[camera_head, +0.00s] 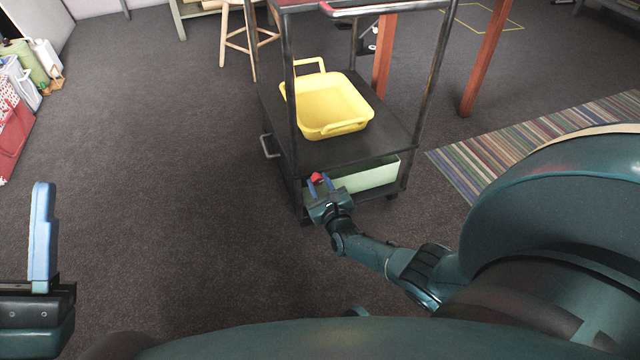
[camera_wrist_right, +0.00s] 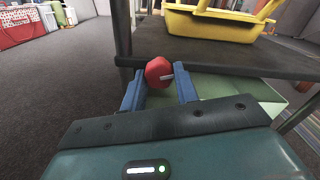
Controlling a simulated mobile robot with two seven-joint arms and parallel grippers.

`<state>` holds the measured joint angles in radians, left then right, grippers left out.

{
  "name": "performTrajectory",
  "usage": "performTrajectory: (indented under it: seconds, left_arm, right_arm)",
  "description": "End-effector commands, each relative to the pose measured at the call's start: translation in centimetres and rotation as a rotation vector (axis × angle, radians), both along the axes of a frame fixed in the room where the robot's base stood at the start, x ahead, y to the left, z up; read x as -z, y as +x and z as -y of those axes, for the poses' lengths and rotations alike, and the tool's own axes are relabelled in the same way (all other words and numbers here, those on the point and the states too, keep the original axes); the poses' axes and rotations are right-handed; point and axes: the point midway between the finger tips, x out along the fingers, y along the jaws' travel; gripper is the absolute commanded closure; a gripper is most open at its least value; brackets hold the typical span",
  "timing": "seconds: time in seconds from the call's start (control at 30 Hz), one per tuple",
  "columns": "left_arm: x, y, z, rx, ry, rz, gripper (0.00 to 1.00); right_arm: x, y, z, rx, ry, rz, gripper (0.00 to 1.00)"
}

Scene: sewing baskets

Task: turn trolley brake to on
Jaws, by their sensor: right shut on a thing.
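The trolley (camera_head: 272,112) is a dark metal frame with shelves, standing in the middle of the head view. Its brake is a red knob (camera_head: 317,178) low at the near left corner; it also shows in the right wrist view (camera_wrist_right: 159,72), with a small pale mark on its face. My right gripper (camera_head: 319,186) is shut on the red knob, its blue fingers on either side of it. My left gripper (camera_head: 42,238) is at the left edge, with one blue finger visible; whether it is open or shut does not show.
A yellow basket (camera_head: 333,105) sits on the trolley's upper shelf and a pale green bin (camera_head: 377,176) below it. A wooden stool (camera_head: 236,45) and orange-brown table legs (camera_head: 484,65) stand behind. A striped rug (camera_head: 545,140) lies right.

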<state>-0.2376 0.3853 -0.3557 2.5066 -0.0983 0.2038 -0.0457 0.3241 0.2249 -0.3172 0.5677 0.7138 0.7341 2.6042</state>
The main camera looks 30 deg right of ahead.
Motion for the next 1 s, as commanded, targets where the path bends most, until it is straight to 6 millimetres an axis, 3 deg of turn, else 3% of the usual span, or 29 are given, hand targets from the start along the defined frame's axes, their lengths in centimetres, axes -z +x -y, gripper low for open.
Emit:
performTrajectory:
  seconds: [0.43, 1.0]
  left_arm:
    - [0.0, -0.01, 0.01, 0.0, 0.0, 0.0, 0.48]
    - [0.0, 0.0, 0.01, 0.001, -0.001, 0.0, 0.48]
  right_arm:
    - [0.04, 0.0, 0.04, 0.001, 0.26, 0.062, 0.93]
    - [0.04, 0.0, 0.0, 0.001, 0.316, 0.075, 0.93]
